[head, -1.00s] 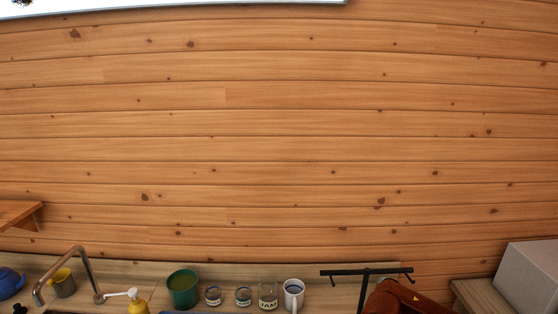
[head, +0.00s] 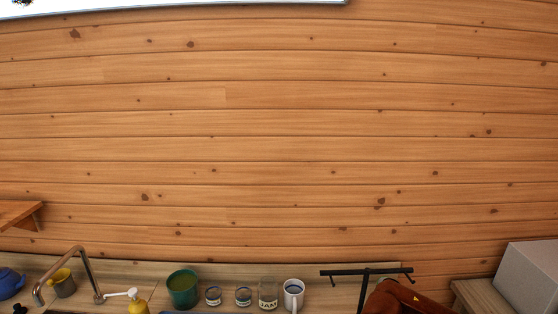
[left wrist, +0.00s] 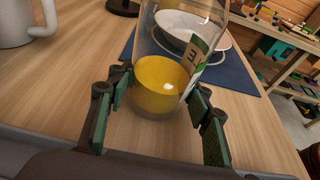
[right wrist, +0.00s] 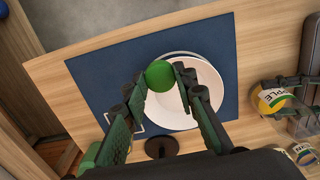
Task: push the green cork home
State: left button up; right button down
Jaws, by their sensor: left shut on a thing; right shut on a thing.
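A clear glass bottle (left wrist: 163,87) with yellow contents and a partly seen label stands between the fingers of my left gripper (left wrist: 160,88), which is shut on it. The bottle's top is cut off in the left wrist view. A bottle with yellow contents and a label ending in "PLE" (right wrist: 270,101) also shows at the right of the right wrist view, between dark fingers. My right gripper (right wrist: 161,80) is shut on the green cork (right wrist: 158,72), held at its fingertips above a white plate. The cork is apart from the bottle. Neither gripper shows in the head view.
The white plate (right wrist: 205,78) lies on a blue mat (right wrist: 85,72) on the wooden table. A white mug (left wrist: 14,24) stands at the left wrist view's left edge. Another green object (right wrist: 90,154) is at lower left. A counter with a tap (head: 82,262) and jars lies along the wall.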

dwell(0.4)
jog(key=w+a+r+m, duration=0.1)
jog(key=w+a+r, duration=0.5)
jog(key=a, duration=0.4)
jog(key=w+a+r+m, duration=0.1)
jog(key=w+a+r, duration=0.6)
jog(key=w+a, duration=0.2)
jog(key=shift+w+a+r+m, duration=0.15)
jog(key=shift+w+a+m, duration=0.2)
jog(key=shift+a, duration=0.8)
jog(key=shift+s, duration=0.15)
jog(key=shift+f, duration=2.25)
jog(key=shift+f, duration=0.45)
jog(key=shift+f, duration=0.7)
